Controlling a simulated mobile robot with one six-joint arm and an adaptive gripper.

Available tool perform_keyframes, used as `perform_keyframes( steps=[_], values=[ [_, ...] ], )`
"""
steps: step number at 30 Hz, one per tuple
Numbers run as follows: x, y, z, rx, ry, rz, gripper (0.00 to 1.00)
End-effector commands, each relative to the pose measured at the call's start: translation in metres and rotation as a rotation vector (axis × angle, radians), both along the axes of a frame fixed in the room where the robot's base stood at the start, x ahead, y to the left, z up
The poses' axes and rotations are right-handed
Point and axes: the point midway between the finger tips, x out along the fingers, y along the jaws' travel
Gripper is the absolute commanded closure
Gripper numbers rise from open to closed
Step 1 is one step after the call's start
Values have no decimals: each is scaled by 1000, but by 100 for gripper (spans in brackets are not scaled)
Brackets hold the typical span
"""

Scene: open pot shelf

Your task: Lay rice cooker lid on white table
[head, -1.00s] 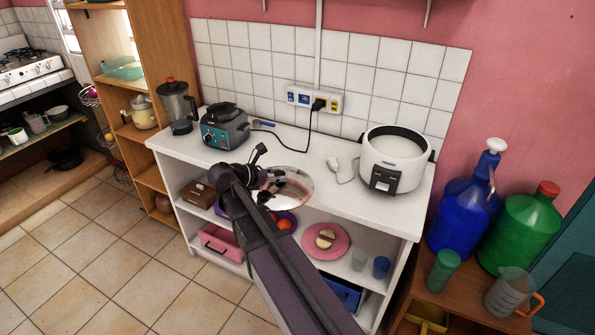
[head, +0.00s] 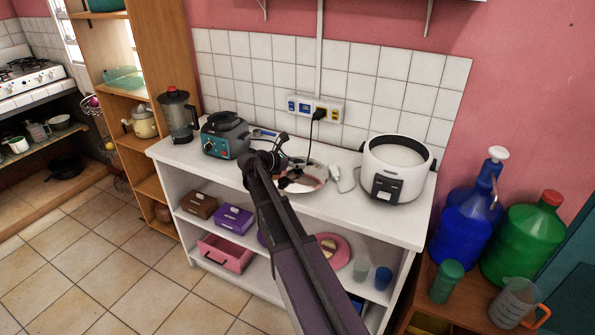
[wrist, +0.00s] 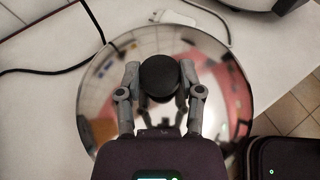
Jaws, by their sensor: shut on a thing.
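The rice cooker lid (head: 318,172) is a shiny, mirror-like round disc with a black knob (wrist: 158,76). It lies roughly level at the white table (head: 385,214), left of the rice cooker. My gripper (head: 277,161) is shut on the lid's knob, with one finger on each side of it in the wrist view (wrist: 160,82). The lid fills the middle of the wrist view. I cannot tell whether its underside touches the tabletop. My arm hides part of the lid in the head view. The white rice cooker (head: 396,168) stands open at the table's right end.
A teal-fronted appliance (head: 224,136) and a blender jug (head: 178,116) stand at the left. Boxes, a pink plate (head: 336,250) and cups fill the shelves below. Large bottles (head: 468,220) stand at right.

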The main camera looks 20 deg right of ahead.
Motion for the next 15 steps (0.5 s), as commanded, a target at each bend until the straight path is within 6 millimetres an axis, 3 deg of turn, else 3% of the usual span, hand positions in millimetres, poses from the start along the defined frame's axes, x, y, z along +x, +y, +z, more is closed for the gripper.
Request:
perform_keyframes(
  steps=[15],
  values=[
    [7,-6,-1,-1,-1,1,100]
  ],
)
